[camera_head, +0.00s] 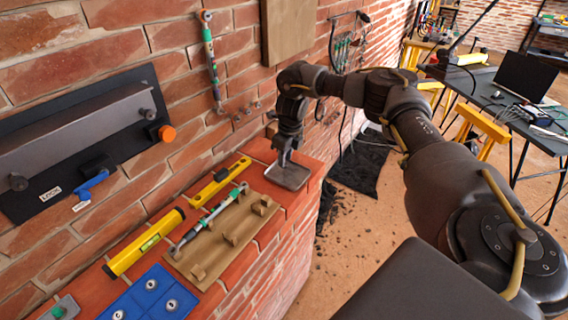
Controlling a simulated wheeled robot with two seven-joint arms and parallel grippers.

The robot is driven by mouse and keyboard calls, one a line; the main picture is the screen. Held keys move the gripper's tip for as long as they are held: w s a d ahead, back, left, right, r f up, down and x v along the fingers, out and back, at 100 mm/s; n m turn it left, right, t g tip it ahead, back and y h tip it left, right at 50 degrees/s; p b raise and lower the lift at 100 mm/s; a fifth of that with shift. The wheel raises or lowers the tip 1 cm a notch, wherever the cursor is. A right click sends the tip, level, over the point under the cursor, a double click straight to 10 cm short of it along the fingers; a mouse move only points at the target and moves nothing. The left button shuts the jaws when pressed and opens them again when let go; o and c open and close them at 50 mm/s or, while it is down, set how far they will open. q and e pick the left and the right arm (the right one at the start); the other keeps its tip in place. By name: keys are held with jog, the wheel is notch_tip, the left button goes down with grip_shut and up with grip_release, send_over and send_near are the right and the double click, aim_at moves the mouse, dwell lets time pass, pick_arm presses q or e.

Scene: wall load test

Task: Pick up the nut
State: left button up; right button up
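Several small round silver pieces that look like nuts (171,305) sit in a blue tray (128,310) at the bottom left, partly cut off by the picture edge. My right gripper (284,160) points down at a shallow grey tray (298,180) at the far right end of the brick ledge. Its fingertips are at or just above the tray. They are too small and dark to tell whether they are apart or hold anything. No nut can be made out in the grey tray. My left gripper is not in view.
On the brick ledge (262,152) lie a yellow level (145,243), another yellow tool (218,182), and a green-handled wrench (213,217) on a wooden holder (225,238). A black wall panel (35,200) holds a grey beam. A table (500,100) stands right.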

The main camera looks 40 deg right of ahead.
jog(key=shift+f, duration=0.75)
jog(key=shift+c, duration=0.5)
grip_shut()
jog(key=shift+r, duration=0.15)
